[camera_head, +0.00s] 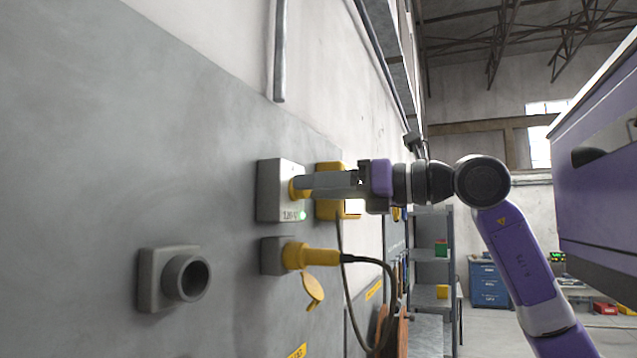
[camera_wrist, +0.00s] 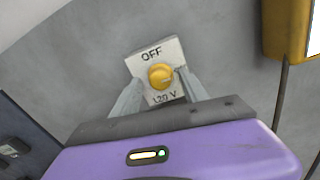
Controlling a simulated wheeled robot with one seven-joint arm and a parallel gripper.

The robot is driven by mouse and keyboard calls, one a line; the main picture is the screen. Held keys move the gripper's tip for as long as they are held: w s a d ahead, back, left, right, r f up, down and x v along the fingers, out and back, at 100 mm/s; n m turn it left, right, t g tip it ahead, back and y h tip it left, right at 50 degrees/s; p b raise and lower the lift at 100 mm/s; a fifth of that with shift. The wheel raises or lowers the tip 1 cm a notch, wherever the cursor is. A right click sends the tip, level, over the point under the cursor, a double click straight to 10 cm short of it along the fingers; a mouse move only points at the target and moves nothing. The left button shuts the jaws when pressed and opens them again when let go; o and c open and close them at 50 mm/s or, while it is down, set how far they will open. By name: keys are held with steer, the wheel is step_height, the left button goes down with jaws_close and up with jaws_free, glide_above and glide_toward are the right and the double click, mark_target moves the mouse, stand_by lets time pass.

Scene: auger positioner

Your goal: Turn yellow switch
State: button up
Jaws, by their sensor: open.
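The yellow switch (camera_wrist: 160,76) is a round knob on a pale box (camera_wrist: 140,64) marked "OFF" above and "120 V" below. In the head view the yellow switch (camera_head: 297,188) sticks out from the grey-white switch box (camera_head: 281,190) on the wall, with a green light lit low on the box's front. My gripper (camera_wrist: 157,88) is open, with one finger on each side of the knob. In the head view my gripper (camera_head: 305,185) reaches to the knob from the right. I cannot tell whether the fingers touch the knob.
Below the switch box, a yellow plug (camera_head: 318,257) with a black cable sits in a grey socket (camera_head: 275,256). A round grey fitting (camera_head: 185,278) is on the panel at lower left. A yellow box (camera_head: 329,207) is on the wall just behind my gripper.

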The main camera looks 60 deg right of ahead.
jaws_close()
steer(key=shift+n+b, duration=0.3)
steer(key=shift+b, duration=0.05)
steer(key=n+b, duration=0.2)
steer(key=shift+f+b, duration=0.2)
steer(key=shift+b, duration=0.15)
steer(key=n+b, duration=0.3)
steer(key=n, duration=0.2)
steer(key=shift+r+n, duration=0.1)
steer(key=shift+n, duration=0.3)
steer(key=n+b, duration=0.2)
steer(key=n, duration=0.2)
steer(key=shift+a, duration=0.1)
steer(key=n+b, duration=0.1)
steer(key=n, duration=0.4)
steer(key=shift+n, duration=0.3)
